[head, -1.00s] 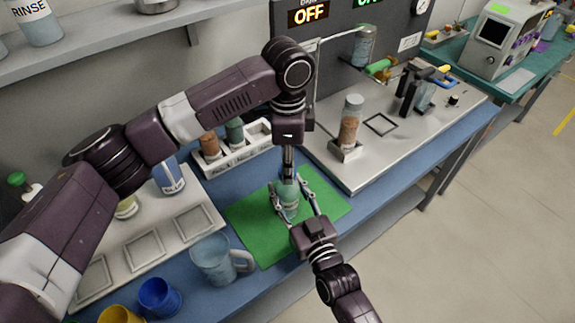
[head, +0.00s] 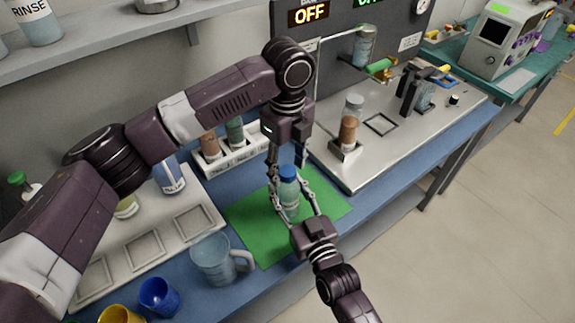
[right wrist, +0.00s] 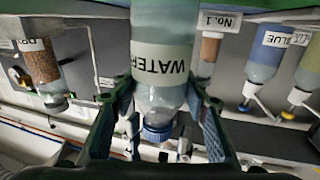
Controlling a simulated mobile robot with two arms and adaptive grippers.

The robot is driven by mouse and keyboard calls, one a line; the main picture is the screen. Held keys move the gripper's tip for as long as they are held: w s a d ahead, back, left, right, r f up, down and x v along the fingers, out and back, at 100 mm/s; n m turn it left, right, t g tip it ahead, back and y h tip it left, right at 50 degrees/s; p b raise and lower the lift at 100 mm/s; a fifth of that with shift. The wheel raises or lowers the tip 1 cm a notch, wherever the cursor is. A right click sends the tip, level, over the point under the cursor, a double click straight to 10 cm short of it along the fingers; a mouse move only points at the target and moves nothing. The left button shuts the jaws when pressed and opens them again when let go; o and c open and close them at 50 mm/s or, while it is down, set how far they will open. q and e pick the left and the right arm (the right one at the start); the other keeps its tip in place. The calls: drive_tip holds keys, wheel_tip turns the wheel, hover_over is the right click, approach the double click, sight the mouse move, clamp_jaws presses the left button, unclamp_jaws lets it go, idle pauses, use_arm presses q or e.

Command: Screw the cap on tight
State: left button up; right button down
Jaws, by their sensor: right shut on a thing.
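A clear bottle (head: 289,203) with pale blue-green contents stands on the green mat (head: 250,222). In the right wrist view the bottle (right wrist: 163,62) appears upside down and its label reads WATER. The blue cap (head: 288,172) sits on the bottle's mouth; it also shows in the right wrist view (right wrist: 157,134). My right gripper (head: 290,208) is shut on the bottle, a finger on each side of its body. My left gripper (head: 287,172) points down from above, its fingers spread on either side of the cap. Whether the cap is fully tight cannot be told.
A white rack (head: 237,160) with bottles stands behind the mat. A clear mug (head: 213,262) stands at the mat's front left, with a blue cup (head: 159,297) and yellow cup (head: 121,315) farther left. A metal platform (head: 400,135) lies right.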

use_arm(q)
wheel_tip(320, 180, up, 12)
idle(0.6)
use_arm(e)
drive_tip(key=c, duration=1)
unclamp_jaws()
drive_tip(key=shift+c, duration=0.2)
drive_tip(key=v, duration=1.2)
